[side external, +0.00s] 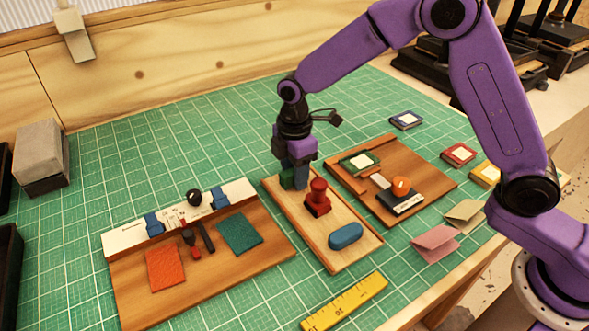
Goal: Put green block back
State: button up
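A dark green block (287,180) is at the far left end of a light wooden tray (337,262). My gripper (297,183) points down at that end of the tray, with its fingers at the block and hiding part of it. Whether the fingers are closed on the block, and whether it rests on the tray, I cannot tell. On the same tray stand a red knobbed stamp (318,198) and a lying blue rounded block (345,236).
A brown board (135,301) at left holds orange and teal patches and dark tools. A second board (437,184) at right holds a green-framed piece and an orange-knobbed tool. A yellow ruler (345,302) lies in front. Ink pads and folded cards lie at right.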

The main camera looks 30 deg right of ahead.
jog(key=shift+o, duration=0.2)
notch_tip(320, 180, up, 12)
jog(key=shift+r, duration=0.2)
dwell(0.5)
jog(key=shift+s, duration=0.1)
jog(key=s+d+f+m, duration=0.1)
jog(key=s+d, duration=0.5)
jog(key=s, duration=0.4)
jog(key=s+d+f+m, duration=0.1)
jog(key=s+d+m, duration=0.1)
jog(key=s+d, duration=0.4)
jog(key=s+d+f+m, duration=0.1)
jog(key=s+d, duration=0.5)
jog(key=s, duration=0.9)
jog(key=shift+f+m, duration=0.25)
jog(key=shift+m, duration=0.45)
